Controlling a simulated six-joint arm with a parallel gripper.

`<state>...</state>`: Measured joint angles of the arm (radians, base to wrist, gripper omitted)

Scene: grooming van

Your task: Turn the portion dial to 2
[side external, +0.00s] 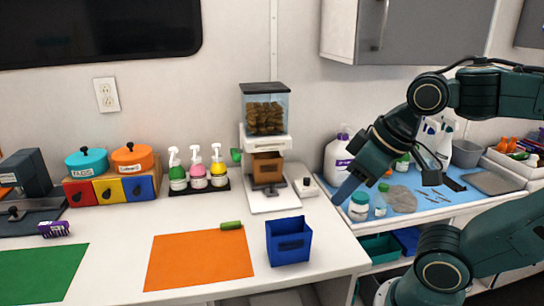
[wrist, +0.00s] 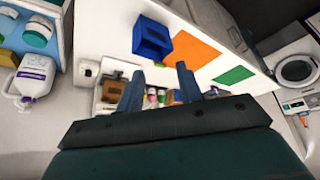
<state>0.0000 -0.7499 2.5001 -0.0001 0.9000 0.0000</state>
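The kibble dispenser (side external: 265,140) stands on the white counter, with a clear hopper of brown pieces and a brown box (side external: 267,167) in its bay. A green knob (side external: 236,155) sticks out at its left side. A small white unit with a dark round knob (side external: 306,182) sits at its right foot. I cannot read any dial numbers or tell which knob is the portion dial. My gripper (side external: 343,192) is right of the dispenser, above the counter's right end and apart from it. In the wrist view its fingers (wrist: 158,88) are spread and empty; they partly hide the dispenser area.
A blue bin (side external: 289,242), orange mat (side external: 200,259) and green roll (side external: 231,225) lie in front of the dispenser. Pump bottles (side external: 197,170) stand to its left. A blue-matted side table (side external: 450,192) with jars and bottles is right. The counter just before the dispenser is partly free.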

